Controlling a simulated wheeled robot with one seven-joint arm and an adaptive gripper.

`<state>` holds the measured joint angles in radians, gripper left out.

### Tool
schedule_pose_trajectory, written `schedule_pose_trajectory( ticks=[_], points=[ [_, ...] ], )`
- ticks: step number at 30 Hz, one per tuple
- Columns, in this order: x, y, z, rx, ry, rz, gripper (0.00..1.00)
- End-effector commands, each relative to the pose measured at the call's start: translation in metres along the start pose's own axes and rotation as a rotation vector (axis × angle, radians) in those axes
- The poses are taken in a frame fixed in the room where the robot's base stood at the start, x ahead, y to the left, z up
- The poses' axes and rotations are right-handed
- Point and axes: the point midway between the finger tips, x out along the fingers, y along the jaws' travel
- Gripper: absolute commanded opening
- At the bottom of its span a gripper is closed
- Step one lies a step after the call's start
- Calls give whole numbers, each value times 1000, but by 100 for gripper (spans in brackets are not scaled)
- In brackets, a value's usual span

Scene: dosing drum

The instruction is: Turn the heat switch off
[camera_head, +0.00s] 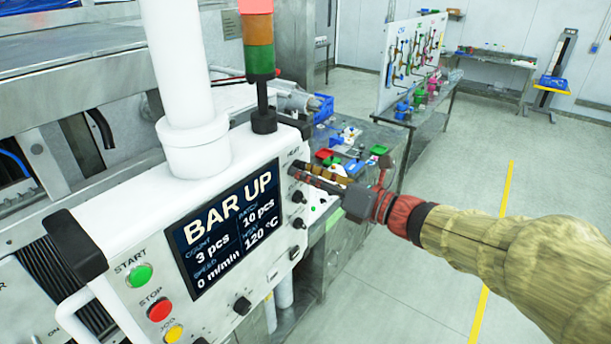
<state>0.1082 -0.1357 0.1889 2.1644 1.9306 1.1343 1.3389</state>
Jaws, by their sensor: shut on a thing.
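The heat switch sits at the top right of the white control panel (140,240), under a small label that is hard to read. My gripper (298,171) reaches in from the right and is shut on the heat switch at the panel's edge. The fingers hide the switch, so I cannot tell which way it points. The panel's screen (228,230) reads BAR UP, 3 pcs, 10 pcs, 0 m/min and 120 °C.
Below my gripper are more black knobs (298,197), close by. Green start (139,275), red stop (160,309) and yellow jog (173,333) buttons are at the lower left. A signal tower (260,45) stands behind the panel. Floor at the right is clear.

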Motion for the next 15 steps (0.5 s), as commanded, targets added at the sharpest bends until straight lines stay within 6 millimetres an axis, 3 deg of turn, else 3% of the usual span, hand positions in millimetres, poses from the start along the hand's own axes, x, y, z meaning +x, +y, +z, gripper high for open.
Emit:
schedule_pose_trajectory(
  ticks=[15],
  points=[
    [0,-6,-5,-370,-2,0,0]
  ],
)
